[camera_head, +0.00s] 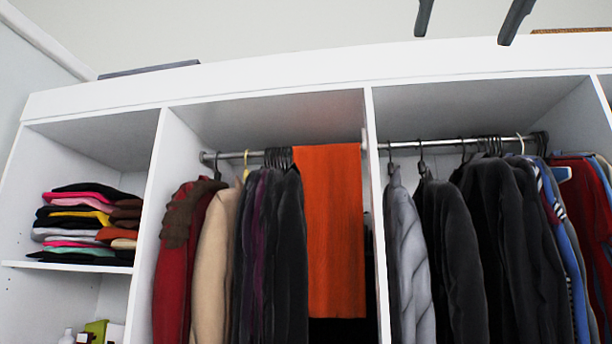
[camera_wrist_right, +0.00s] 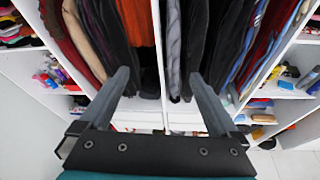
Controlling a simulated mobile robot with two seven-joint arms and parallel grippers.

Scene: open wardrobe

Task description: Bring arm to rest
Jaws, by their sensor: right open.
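My right gripper (camera_head: 469,20) shows at the top of the head view as two dark fingers, spread apart, above the wardrobe's top edge. In the right wrist view the same gripper (camera_wrist_right: 160,98) is open and empty, with its fingers pointing toward the hanging clothes and nothing between them but the wardrobe behind. The white wardrobe (camera_head: 330,68) stands open in front of me. My left gripper is not in either view.
An orange cloth (camera_head: 331,230) hangs over the left rail. Dark jackets (camera_head: 455,250) hang in the right bay. Folded clothes (camera_head: 85,222) are stacked on the left shelf. A dark flat object (camera_head: 148,69) lies on the wardrobe's top. The space above the wardrobe looks mostly clear.

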